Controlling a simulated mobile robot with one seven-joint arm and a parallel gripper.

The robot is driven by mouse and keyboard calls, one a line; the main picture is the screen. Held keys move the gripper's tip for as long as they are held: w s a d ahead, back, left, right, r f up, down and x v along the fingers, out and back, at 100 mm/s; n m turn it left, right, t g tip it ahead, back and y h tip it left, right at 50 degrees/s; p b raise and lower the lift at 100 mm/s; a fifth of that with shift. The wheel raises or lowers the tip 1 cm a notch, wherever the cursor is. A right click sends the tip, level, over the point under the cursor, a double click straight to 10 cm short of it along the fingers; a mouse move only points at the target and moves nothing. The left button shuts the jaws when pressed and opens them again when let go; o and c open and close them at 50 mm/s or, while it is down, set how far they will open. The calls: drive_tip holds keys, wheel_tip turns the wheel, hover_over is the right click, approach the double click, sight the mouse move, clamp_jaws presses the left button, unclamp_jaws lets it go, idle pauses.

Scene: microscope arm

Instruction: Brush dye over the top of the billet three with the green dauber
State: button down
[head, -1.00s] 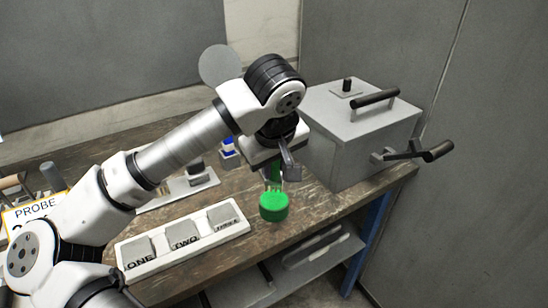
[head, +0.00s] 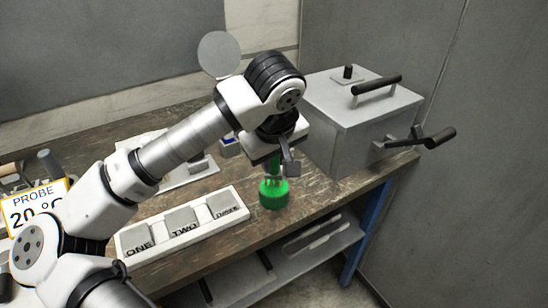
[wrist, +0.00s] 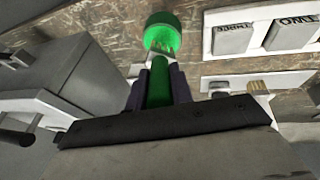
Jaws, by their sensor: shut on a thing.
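My gripper (head: 276,165) is shut on the green handle of the dauber (wrist: 158,85), held upright, tip down. The dauber's pale lower end is at a round green pot (head: 273,197) on the bench; the pot also shows in the wrist view (wrist: 162,33). The tip seems to be at or inside the pot's mouth, but I cannot tell how deep. Billet three (head: 224,204) is a grey block at the right end of a white tray (head: 180,243), left of the pot. It also shows in the wrist view (wrist: 234,38), upside down.
Billets one (head: 138,238) and two (head: 182,220) sit in the same tray. A grey box (head: 362,120) with black handles stands right of my gripper. A white stand (head: 197,175) is behind the tray. The bench's front edge runs close to the pot.

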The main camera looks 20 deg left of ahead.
drive_tip(key=shift+f+b, duration=0.6)
drive_tip(key=shift+b, duration=0.5)
idle(2.3)
drive_tip(key=shift+r+p, duration=1.6)
drive_tip(key=shift+r, duration=2)
